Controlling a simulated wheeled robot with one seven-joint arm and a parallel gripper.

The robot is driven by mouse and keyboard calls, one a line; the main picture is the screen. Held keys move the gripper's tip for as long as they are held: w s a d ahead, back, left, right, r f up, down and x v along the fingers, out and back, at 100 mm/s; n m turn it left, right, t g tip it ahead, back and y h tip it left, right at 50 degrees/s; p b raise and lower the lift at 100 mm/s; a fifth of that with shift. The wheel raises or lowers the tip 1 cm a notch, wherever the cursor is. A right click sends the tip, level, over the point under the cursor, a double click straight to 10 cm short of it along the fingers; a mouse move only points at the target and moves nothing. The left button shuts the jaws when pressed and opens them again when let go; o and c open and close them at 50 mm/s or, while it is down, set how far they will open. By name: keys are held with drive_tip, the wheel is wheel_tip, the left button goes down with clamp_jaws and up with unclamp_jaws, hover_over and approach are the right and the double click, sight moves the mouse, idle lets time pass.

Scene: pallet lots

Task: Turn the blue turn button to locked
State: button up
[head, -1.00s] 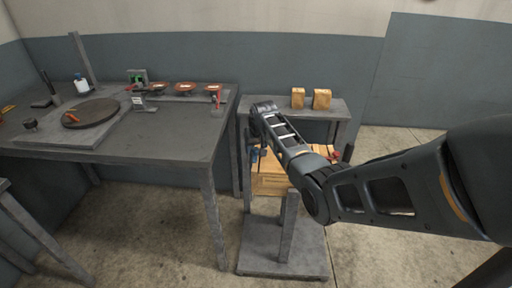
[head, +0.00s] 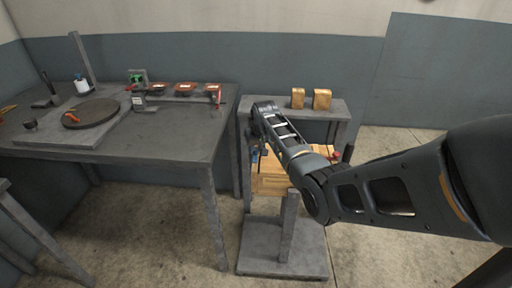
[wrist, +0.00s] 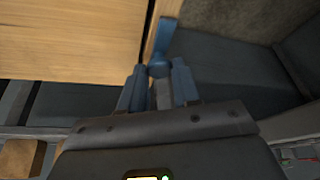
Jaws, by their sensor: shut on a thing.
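The blue turn button (wrist: 164,40) shows in the wrist view at the edge of a pale wooden panel (wrist: 70,40). Its bar points up and slightly right in that picture, just past the panel's edge. My gripper (wrist: 158,82) is shut on the lower end of the button, with a finger on each side. In the head view the wooden box (head: 271,184) sits on a grey stand, and a small blue part (head: 254,156) shows at its left side. My arm hides most of the box top and the gripper there.
A red part (head: 334,156) is at the box's right. A grey shelf (head: 285,113) behind carries two wooden blocks (head: 322,99). The workbench (head: 180,140) at left holds a round dark disc (head: 91,113) and several small fixtures. Floor right of the stand is clear.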

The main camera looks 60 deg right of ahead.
drive_tip(key=n, duration=0.2)
drive_tip(key=n+y, duration=0.1)
drive_tip(key=n, duration=0.1)
drive_tip(key=shift+s+d+f+t+b, duration=0.1)
drive_tip(key=shift+d+t+b, duration=0.1)
drive_tip(key=shift+t+b, duration=0.2)
drive_tip(key=n+y+b, duration=0.2)
drive_tip(key=n, duration=0.2)
drive_tip(key=shift+d+f+n+b, duration=0.1)
drive_tip(key=shift+d+n+b, duration=0.05)
drive_tip(key=shift+n+b, duration=0.2)
drive_tip(key=n+y+b, duration=0.2)
drive_tip(key=n+b, duration=0.2)
drive_tip(key=shift+d+n, duration=0.15)
drive_tip(key=shift+n, duration=0.1)
drive_tip(key=n+g+y+b, duration=0.1)
drive_tip(key=n+b, duration=0.3)
drive_tip(key=shift+d+b, duration=0.1)
drive_tip(key=shift+b, duration=0.2)
drive_tip(key=shift+r+n, duration=0.2)
drive_tip(key=shift+n, duration=0.1)
drive_tip(key=o, duration=1)
